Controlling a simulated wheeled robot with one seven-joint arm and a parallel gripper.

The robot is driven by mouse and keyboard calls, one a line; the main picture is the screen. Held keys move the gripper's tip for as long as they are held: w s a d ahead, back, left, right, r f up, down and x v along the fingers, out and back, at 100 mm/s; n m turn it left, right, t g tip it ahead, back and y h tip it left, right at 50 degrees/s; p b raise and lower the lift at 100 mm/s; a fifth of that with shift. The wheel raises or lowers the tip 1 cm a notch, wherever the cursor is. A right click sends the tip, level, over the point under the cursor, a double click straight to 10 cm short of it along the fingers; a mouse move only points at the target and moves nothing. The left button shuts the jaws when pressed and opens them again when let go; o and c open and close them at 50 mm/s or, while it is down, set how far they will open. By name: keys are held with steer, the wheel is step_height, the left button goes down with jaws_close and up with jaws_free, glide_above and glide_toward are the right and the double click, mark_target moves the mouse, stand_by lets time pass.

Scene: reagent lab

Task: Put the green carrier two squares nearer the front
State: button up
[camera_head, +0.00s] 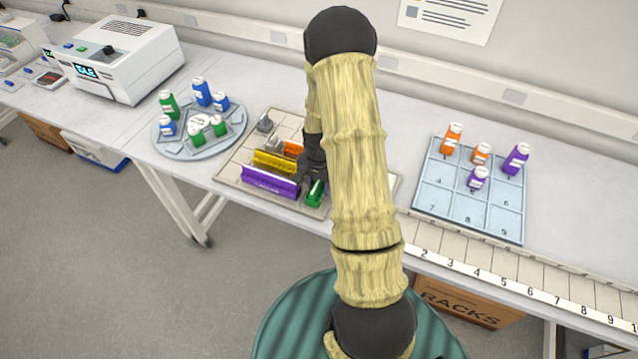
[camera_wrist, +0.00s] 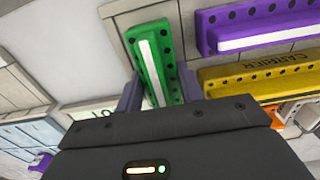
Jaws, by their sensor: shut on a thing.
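The green carrier (camera_head: 315,194) is at the front edge of the tan squared board (camera_head: 229,174), right of the purple carrier (camera_head: 270,181). In the wrist view the green carrier (camera_wrist: 152,62) is a short bar with a white strip and a row of holes. My gripper (camera_wrist: 160,88) is shut on it, one finger on each side. In the head view my gripper (camera_head: 314,178) is partly hidden behind my arm. I cannot tell whether the carrier touches the board. A yellow carrier (camera_head: 273,162) lies behind the purple one, and an orange piece (camera_head: 293,149) farther back.
A round grey rack (camera_head: 176,146) with green and blue bottles stands left of the board. A blue numbered tray (camera_head: 436,198) with orange and purple bottles stands to the right. A numbered strip (camera_head: 480,271) runs along the front edge at right. My arm hides part of the board.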

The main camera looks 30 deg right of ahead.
mark_target(318, 181)
steer(key=shift+f, duration=0.2)
steer(key=o, duration=1)
steer(key=shift+o, duration=0.2)
steer(key=shift+r, duration=0.1)
step_height(318, 181, up, 12)
steer(key=b, duration=0.2)
steer(key=shift+b, duration=0.4)
steer(key=shift+a+r, duration=0.15)
steer(key=s+a+r+n+t, duration=0.1)
steer(key=s+a+r+n, duration=0.1)
steer(key=s+a+n, duration=0.3)
steer(key=s+a+r+n+t, duration=0.1)
steer(key=s+a+r+n, duration=0.2)
steer(key=s+a+n, duration=0.2)
steer(key=s+a, duration=0.2)
steer(key=a, duration=0.1)
steer(key=shift+s+a+r+t, duration=0.2)
steer(key=shift+r+t, duration=0.1)
